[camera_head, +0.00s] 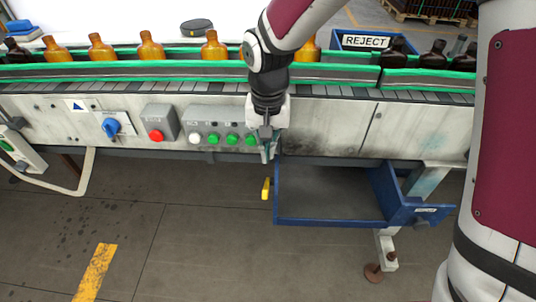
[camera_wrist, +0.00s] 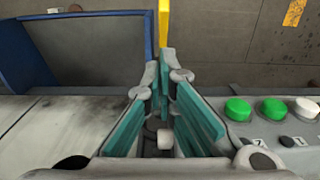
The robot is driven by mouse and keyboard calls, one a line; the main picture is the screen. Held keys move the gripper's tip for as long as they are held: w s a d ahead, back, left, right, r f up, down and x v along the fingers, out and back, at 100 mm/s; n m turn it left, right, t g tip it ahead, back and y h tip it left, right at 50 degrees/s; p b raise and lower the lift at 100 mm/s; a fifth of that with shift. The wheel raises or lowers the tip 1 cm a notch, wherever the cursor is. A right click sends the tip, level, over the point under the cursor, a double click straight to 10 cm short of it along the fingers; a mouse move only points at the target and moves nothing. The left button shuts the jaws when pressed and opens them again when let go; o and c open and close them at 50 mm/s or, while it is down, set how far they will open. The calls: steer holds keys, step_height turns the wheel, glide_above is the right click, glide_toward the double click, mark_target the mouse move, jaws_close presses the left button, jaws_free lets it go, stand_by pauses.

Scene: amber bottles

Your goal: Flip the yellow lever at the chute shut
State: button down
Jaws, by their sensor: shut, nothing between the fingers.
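The yellow lever (camera_head: 266,188) hangs at the left side of the blue chute (camera_head: 330,222), below the conveyor's front panel. In the wrist view the lever (camera_wrist: 164,26) shows at the top, just beyond my fingertips, beside the chute's blue wall (camera_wrist: 148,35). My gripper (camera_head: 267,155) points down in front of the panel, above the lever. In the wrist view my gripper (camera_wrist: 162,62) has its teal-padded fingers together at the tips, with nothing between them. I cannot tell whether the fingertips touch the lever.
Green buttons (camera_head: 232,139) and a red button (camera_head: 156,135) sit on the panel left of my gripper. Amber bottles (camera_head: 151,46) stand on the conveyor behind. A blue REJECT bin (camera_head: 345,40) is at the back right. The floor left of the lever is clear.

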glide_above(268, 184)
steer(key=f, duration=0.8)
steer(key=shift+s+f, duration=0.25)
steer(key=shift+s, duration=0.05)
steer(key=shift+b, duration=0.35)
